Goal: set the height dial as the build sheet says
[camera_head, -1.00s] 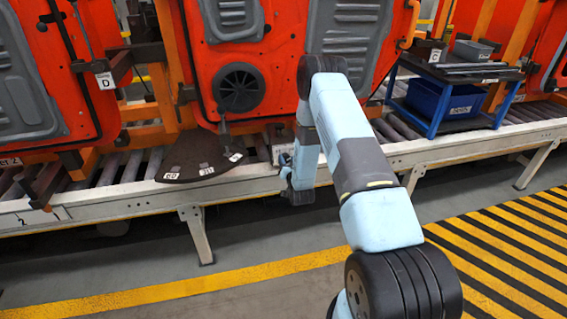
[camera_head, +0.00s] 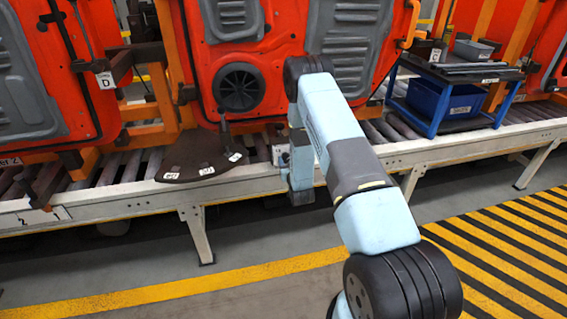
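A dark fan-shaped plate (camera_head: 190,160) with white labels along its curved edge sits on the conveyor's front, below the orange door; it looks like the height dial. The label markings are too small to read surely. A grey upright lever (camera_head: 225,132) stands at the plate's right part, with its lower end close to the rightmost label. My gripper (camera_head: 283,162) is at the end of my arm, right of the plate and apart from it. Its fingers are mostly hidden by my wrist, so its opening does not show. I cannot make out a build sheet.
The orange door (camera_head: 285,70) with grey panels and a round black vent stands behind. A blue-framed cart (camera_head: 437,122) with a blue bin (camera_head: 445,100) is at the right. The floor in front is clear.

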